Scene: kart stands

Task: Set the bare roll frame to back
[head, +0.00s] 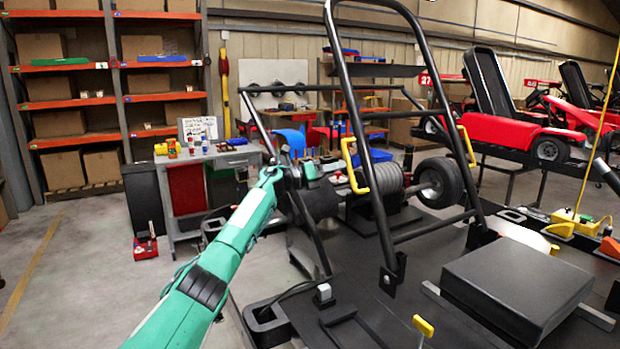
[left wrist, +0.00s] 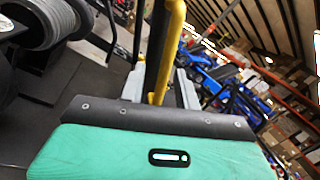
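The bare roll frame (head: 356,110) is a black tubular hoop with cross bars, standing on brackets on a dark deck. It leans toward the far left in the head view. It carries two yellow handles, a near-left one (head: 347,166) and a right one (head: 467,147). My left gripper (head: 334,178), on the green arm, is at the near-left handle. In the left wrist view a yellow bar (left wrist: 159,88) runs between the two grey fingers of my left gripper (left wrist: 160,78). Whether they press on it is unclear. My right gripper is not in view.
A black box-shaped pad (head: 517,285) sits on the deck at right. A wheel (head: 440,182) and grey roll (head: 377,182) lie behind the frame. A workbench (head: 222,157) stands left of it. Karts stand at the back right. Open floor (head: 85,265) lies at left.

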